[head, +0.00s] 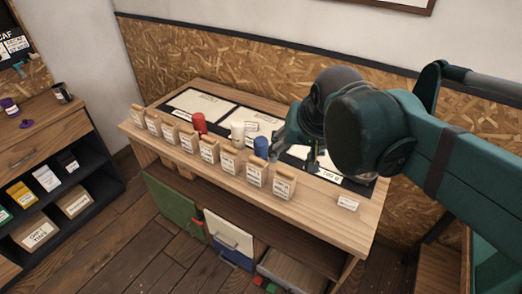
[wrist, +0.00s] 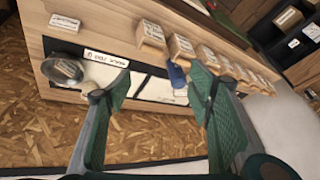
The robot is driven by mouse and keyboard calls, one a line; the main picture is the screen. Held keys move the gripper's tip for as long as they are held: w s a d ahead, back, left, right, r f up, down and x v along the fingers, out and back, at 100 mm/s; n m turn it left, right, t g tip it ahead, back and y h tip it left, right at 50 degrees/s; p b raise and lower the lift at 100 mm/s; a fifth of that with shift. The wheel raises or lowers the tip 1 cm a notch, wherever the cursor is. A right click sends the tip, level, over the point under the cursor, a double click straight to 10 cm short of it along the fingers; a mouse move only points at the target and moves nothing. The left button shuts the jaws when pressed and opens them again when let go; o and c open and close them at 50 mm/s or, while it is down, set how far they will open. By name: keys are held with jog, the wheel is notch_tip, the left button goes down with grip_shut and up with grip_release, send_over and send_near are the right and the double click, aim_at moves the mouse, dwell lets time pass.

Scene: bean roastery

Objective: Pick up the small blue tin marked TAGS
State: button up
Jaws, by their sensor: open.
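A small blue tin (head: 261,147) stands on the wooden bench behind the front row of labelled blocks; no TAGS marking is readable on it. In the wrist view the blue tin (wrist: 177,75) shows between my fingers, close beside the right one and partly hidden by it. My gripper (head: 312,158) is open and empty, to the right of the tin and apart from it in the head view. In the wrist view my gripper (wrist: 160,88) has its two green fingers spread wide.
A red tin (head: 199,122) and a cream one (head: 238,131) stand left of the blue tin. Several labelled wooden blocks (head: 208,150) line the front. A round, shiny object (wrist: 65,68) sits by a white label strip (wrist: 105,58). A small card (head: 347,203) stands front right.

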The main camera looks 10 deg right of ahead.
jog(key=w+a+r+m+g+p, duration=0.1)
jog(key=w+r+m+g+p, duration=0.15)
jog(key=w+m+p, duration=0.7)
jog(key=m+g+p, duration=0.2)
jog(key=m+g, duration=0.1)
jog(key=m, duration=0.3)
send_over(261, 140)
notch_tip(261, 140, down, 6)
notch_tip(261, 140, down, 13)
jog(key=shift+d+f+b, duration=0.1)
jog(key=shift+f+b, duration=0.05)
jog(key=shift+b, duration=0.15)
jog(key=shift+f, duration=1.3)
jog(key=shift+f, duration=0.1)
jog(key=shift+f, duration=2.55)
jog(key=shift+c, duration=0.5)
